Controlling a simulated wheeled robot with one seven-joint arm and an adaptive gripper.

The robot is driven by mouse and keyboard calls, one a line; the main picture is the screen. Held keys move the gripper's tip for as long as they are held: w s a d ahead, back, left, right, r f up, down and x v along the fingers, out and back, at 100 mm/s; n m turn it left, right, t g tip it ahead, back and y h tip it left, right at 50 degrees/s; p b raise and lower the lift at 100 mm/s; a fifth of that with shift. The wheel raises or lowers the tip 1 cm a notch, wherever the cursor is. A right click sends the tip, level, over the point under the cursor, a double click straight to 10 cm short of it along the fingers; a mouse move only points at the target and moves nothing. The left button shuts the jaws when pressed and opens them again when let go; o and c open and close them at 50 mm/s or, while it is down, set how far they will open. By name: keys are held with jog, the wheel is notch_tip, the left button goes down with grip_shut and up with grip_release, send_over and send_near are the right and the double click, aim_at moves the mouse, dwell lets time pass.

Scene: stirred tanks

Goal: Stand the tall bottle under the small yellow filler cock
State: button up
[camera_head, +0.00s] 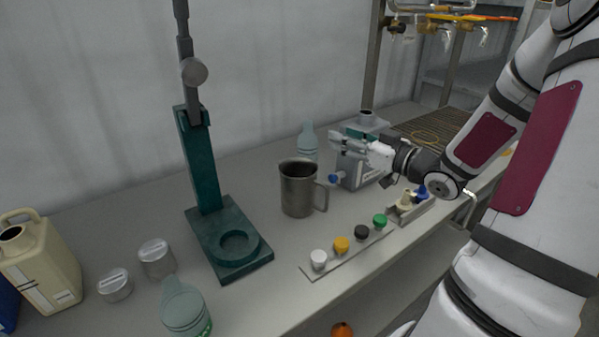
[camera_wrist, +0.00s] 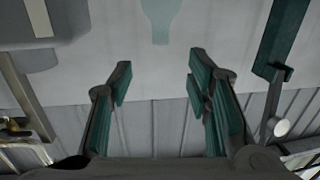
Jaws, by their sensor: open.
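A pale green-blue bottle with a narrow neck (camera_head: 307,141) stands upright at the back of the bench, behind the metal jug. It also shows upside down at the top of the wrist view (camera_wrist: 160,18). A similar bottle (camera_head: 184,308) stands at the front left; I cannot tell which is taller. My gripper (camera_head: 338,143) is open and empty, above the bench to the right of the back bottle; its spread fingers show in the wrist view (camera_wrist: 160,82). Brass cocks (camera_head: 400,25) with yellow and orange levers (camera_head: 452,17) hang on a pipe at the upper right.
A metal jug (camera_head: 298,190) and grey canister (camera_head: 355,172) stand near my gripper. A green press stand (camera_head: 228,238), beige jug (camera_head: 42,262) and two metal tins (camera_head: 156,259) are left. A strip of coloured caps (camera_head: 342,245) lies in front. A grating (camera_head: 432,125) lies below the cocks.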

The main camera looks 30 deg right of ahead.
aim_at(312, 124)
jog(key=w, duration=0.4)
jog(key=w+a+b, duration=0.1)
jog(key=w, duration=0.3)
jog(key=w+a+b, duration=0.1)
jog(key=w, duration=0.4)
jog(key=shift+a+f, duration=0.15)
jog(key=shift+a, duration=0.05)
grip_shut()
